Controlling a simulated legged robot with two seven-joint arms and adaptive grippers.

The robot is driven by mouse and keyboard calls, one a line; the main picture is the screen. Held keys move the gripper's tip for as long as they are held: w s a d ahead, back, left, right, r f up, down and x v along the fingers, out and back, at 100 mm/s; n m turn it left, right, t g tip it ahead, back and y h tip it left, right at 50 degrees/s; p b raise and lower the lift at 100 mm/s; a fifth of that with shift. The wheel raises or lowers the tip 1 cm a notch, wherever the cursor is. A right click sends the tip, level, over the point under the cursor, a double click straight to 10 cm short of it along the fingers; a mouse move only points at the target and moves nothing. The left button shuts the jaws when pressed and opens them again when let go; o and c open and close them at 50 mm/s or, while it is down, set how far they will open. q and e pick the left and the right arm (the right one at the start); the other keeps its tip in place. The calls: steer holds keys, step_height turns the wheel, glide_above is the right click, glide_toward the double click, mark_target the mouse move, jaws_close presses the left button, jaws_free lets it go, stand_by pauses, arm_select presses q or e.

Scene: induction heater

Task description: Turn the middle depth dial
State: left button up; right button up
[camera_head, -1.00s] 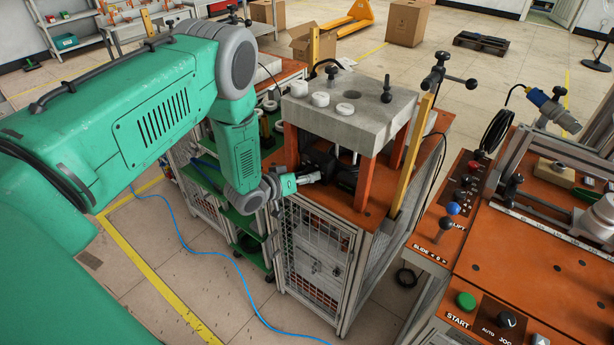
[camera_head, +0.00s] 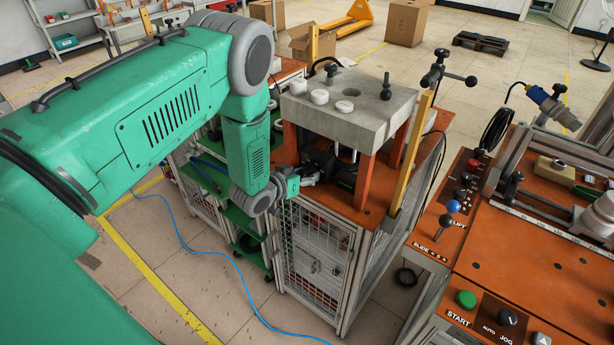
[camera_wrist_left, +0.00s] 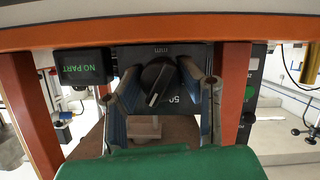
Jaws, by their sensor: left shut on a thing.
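In the left wrist view a black round depth dial (camera_wrist_left: 158,84) with a raised ridge and a white pointer line sits on a dark panel (camera_wrist_left: 160,52) marked "mm" and "50". The pointer slants toward the lower left of the picture. My left gripper (camera_wrist_left: 160,76) has a finger on each side of the dial and is shut on it. In the head view my left gripper (camera_head: 309,180) reaches in under the grey top block of the press stand, and the dial cannot be made out there. My right gripper is not in view.
Orange posts (camera_wrist_left: 235,92) stand on both sides of the gripper. The grey block (camera_head: 350,105) lies overhead. A control bench (camera_head: 540,250) with levers and buttons stands at the right.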

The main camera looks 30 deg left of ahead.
arm_select(q)
steer(key=m, duration=0.1)
steer(key=m+y+b, duration=0.1)
steer(key=shift+f+m+y, duration=0.2)
steer(key=shift+m+y, duration=0.1)
steer(key=shift+m+y+b, duration=0.9)
steer(key=shift+m+b, duration=0.25)
steer(key=shift+m, duration=0.25)
steer(key=o, duration=0.9)
steer(key=shift+t, duration=0.3)
steer(key=shift+c, duration=0.2)
steer(key=shift+s+r, duration=0.1)
steer(key=v, duration=1.1)
steer(key=shift+s+d, duration=0.2)
steer(key=shift+s, duration=0.2)
